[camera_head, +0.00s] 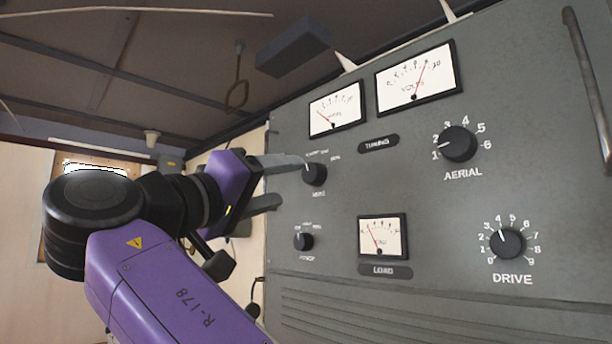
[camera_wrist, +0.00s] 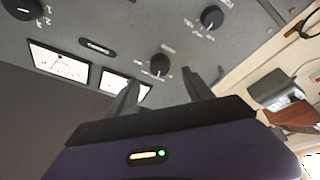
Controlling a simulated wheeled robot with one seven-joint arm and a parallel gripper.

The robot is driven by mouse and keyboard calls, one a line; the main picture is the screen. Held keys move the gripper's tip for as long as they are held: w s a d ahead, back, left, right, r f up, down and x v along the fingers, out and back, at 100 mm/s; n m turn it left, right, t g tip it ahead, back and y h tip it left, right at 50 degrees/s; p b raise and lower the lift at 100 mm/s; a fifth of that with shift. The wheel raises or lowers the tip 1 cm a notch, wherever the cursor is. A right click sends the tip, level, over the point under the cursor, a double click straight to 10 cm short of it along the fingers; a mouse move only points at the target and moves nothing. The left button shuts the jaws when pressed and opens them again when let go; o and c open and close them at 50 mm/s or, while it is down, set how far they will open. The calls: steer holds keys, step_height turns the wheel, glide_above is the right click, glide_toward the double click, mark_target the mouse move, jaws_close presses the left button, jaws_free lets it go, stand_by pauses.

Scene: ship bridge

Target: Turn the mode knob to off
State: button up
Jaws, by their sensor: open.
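The mode knob (camera_head: 314,174) is a small black knob on the left part of the grey panel. Its printed label is too small to read surely. My gripper (camera_head: 291,179) is open and empty, its fingers reaching toward the panel just left of this knob. In the wrist view, which looks upside down, the mode knob (camera_wrist: 160,65) shows between and just beyond the two fingertips of my gripper (camera_wrist: 161,75). I see no clear contact. A faint white mark shows on the knob; which setting it points to, I cannot tell.
A similar power knob (camera_head: 303,241) sits below, close to the lower finger. The aerial knob (camera_head: 459,144), drive knob (camera_head: 508,242), volts meter (camera_head: 417,79) and load meter (camera_head: 382,237) are farther right. A metal handle (camera_head: 588,88) stands out at the right edge.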

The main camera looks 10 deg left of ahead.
mark_target(310, 176)
steer(key=p+x, duration=0.2)
steer(key=x, duration=0.4)
steer(key=shift+d+r, duration=0.1)
steer(key=shift+r, duration=0.05)
steer(key=shift+w+d+p, duration=0.25)
steer(key=shift+w+p, duration=0.15)
steer(key=shift+w, duration=0.15)
jaws_close()
